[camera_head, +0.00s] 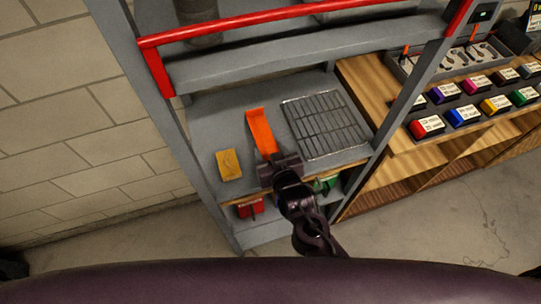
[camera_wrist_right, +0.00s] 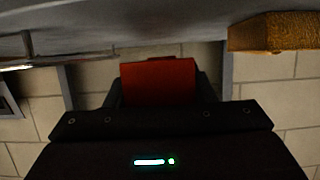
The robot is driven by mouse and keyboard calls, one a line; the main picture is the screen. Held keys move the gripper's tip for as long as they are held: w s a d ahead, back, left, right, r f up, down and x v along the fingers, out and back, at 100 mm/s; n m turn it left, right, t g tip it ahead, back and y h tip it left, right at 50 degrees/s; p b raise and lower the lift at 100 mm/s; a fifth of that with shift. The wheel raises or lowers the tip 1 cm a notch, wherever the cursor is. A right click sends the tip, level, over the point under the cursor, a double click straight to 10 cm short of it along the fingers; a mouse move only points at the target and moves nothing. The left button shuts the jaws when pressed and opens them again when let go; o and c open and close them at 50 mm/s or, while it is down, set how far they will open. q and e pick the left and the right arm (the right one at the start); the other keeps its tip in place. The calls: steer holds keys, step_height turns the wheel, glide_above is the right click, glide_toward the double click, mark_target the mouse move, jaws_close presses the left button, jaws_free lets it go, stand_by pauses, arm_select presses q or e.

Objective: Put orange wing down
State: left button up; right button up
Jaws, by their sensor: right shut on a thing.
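The orange wing (camera_head: 261,136) is a long flat orange strip in the head view, extending from my right gripper over the grey shelf. My right gripper (camera_head: 279,165) is shut on its near end at the shelf's front edge. In the right wrist view the wing (camera_wrist_right: 158,82) shows dark red-orange between the fingers of the right gripper (camera_wrist_right: 158,100). Whether the wing touches the shelf surface, I cannot tell. My left gripper is in neither view.
The grey shelf (camera_head: 232,136) carries a yellow block (camera_head: 229,164) left of the wing and a metal grate (camera_head: 325,124) to the right. A red bar (camera_head: 235,22) crosses above. A red item (camera_head: 250,208) sits lower. Coloured boxes (camera_head: 463,115) line the wooden bench at right.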

step_height(320, 180, down, 3)
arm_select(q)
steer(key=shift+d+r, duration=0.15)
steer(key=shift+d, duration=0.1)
arm_select(e)
steer(key=shift+f, duration=0.2)
steer(key=o, duration=0.9)
steer(key=shift+o, duration=0.2)
steer(key=shift+r, duration=0.1)
